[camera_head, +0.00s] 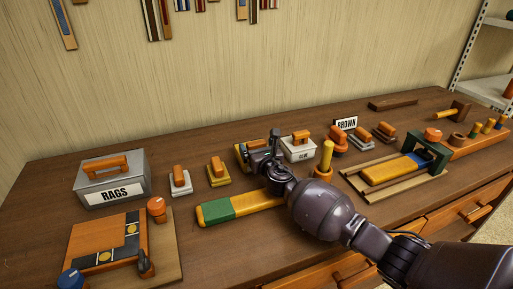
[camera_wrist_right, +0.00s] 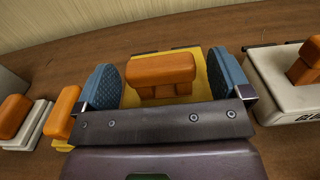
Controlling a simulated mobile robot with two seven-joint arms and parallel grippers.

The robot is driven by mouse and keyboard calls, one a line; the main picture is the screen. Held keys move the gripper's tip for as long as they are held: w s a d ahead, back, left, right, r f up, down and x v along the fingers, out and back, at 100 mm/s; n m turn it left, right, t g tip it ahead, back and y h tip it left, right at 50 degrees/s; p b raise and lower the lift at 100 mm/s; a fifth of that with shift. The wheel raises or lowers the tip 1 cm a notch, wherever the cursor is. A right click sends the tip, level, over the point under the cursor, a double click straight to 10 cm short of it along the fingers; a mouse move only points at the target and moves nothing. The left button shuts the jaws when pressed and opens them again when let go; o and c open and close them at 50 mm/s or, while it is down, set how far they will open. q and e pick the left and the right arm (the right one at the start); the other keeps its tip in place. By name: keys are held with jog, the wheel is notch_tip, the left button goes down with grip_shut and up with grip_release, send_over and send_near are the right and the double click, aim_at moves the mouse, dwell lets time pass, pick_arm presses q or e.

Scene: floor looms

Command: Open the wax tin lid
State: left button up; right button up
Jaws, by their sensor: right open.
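A yellow tin with an orange-brown block handle on its lid, probably the wax tin, stands at the back middle of the bench, partly hidden by my right gripper in the head view (camera_head: 240,155). No label on it is readable. In the right wrist view the yellow tin (camera_wrist_right: 214,78) lies straight ahead, its handle (camera_wrist_right: 161,72) between the two blue finger pads. My right gripper (camera_wrist_right: 167,82) is open, with a gap on each side of the handle; it also shows in the head view (camera_head: 264,158). The lid looks closed. My left gripper is out of view.
A white glue tin (camera_head: 298,152) stands close on the right. Small yellow (camera_head: 218,175) and white (camera_head: 181,185) blocks with orange grips stand left, near the grey RAGS box (camera_head: 112,180). A green-and-yellow bar (camera_head: 235,206) lies in front. Bench space behind the tins is clear.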

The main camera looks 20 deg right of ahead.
jog(key=shift+w, duration=0.25)
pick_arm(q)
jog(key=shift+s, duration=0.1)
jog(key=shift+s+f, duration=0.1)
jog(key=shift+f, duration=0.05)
pick_arm(e)
jog(key=shift+c, duration=0.3)
